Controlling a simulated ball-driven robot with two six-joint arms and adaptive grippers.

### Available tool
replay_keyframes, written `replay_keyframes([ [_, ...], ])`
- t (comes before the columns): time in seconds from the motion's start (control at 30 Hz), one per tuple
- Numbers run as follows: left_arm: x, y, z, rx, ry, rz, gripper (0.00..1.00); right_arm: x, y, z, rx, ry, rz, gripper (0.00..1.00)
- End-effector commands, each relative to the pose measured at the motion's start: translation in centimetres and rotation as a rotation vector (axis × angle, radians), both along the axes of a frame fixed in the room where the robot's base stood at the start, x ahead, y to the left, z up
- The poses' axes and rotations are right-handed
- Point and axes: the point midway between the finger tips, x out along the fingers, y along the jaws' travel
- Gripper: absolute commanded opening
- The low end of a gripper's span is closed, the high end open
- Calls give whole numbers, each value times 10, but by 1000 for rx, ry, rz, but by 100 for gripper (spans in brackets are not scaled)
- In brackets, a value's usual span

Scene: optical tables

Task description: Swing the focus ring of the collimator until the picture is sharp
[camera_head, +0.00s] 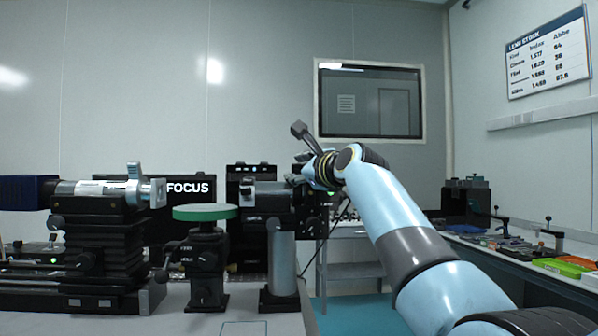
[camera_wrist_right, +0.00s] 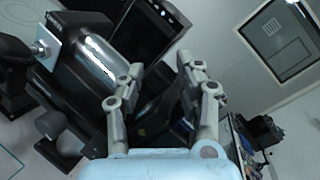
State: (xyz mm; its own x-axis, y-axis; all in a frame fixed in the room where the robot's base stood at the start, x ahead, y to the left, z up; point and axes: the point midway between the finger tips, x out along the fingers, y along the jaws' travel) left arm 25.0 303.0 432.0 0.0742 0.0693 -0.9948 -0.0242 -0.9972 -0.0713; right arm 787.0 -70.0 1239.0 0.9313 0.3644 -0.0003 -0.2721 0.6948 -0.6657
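My right gripper (camera_head: 300,172) is at the barrel's right end in the head view. In the right wrist view its two fingers (camera_wrist_right: 160,72) are apart, with dark parts behind the gap; I cannot tell whether they touch the collimator. I cannot make out the focus ring. A dark screen marked FOCUS (camera_head: 188,188) stands behind; its picture is mostly hidden. My left gripper is not in view.
A silver barrel with a blue end (camera_head: 105,188) sits on a black mount at the left. A green-topped stand (camera_head: 205,212) is between it and the collimator. A side bench (camera_head: 520,255) with trays and small tools runs along the right wall.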

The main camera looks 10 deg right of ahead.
Motion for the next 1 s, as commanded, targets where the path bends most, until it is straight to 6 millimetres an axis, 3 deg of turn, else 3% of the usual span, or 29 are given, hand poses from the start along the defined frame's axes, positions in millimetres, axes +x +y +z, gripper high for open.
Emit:
replay_keyframes([
  [0.23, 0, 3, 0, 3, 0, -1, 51, 0, 0, 0, 0, 0, 0, 33],
  [0.5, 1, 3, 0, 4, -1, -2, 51, 0, 0, 0, 0, 0, 0, 0],
  [0.67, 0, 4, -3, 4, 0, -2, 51, 0, 0, -2, 0, -12, 1, 0],
  [1.0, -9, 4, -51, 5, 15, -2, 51, -10, 0, -14, -1, -215, 1, 0],
])
